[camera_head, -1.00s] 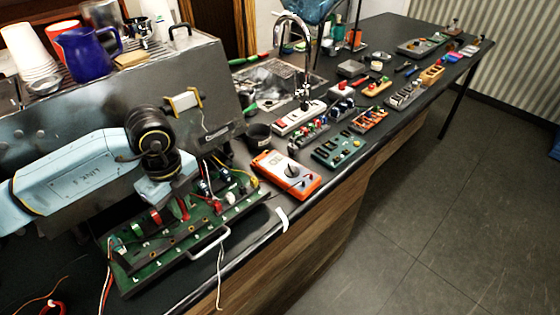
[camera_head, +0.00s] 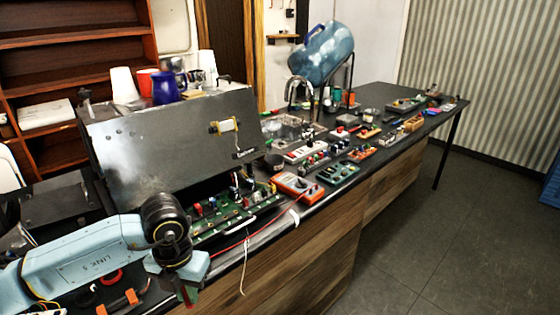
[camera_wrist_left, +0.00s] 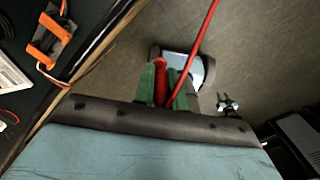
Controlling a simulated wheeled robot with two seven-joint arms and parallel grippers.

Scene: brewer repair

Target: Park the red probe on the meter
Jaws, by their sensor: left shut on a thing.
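The orange meter (camera_head: 297,185) with a dark dial lies on the counter, near its front edge, right of the green circuit board (camera_head: 235,215). My left gripper (camera_head: 187,294) is low at the front left, in front of the counter edge and well away from the meter. In the left wrist view its green fingers (camera_wrist_left: 164,88) are shut on the red probe (camera_wrist_left: 161,84). A red cable (camera_wrist_left: 203,45) leads away from the probe; in the head view a red cable (camera_head: 235,245) runs along the counter front towards the meter. My right gripper is not seen.
The big grey brewer housing (camera_head: 170,135) stands behind the board. An orange-ended tool (camera_head: 120,302) lies on the counter beside my left arm. Several small parts trays line the counter to the right. Open floor (camera_head: 390,240) lies in front.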

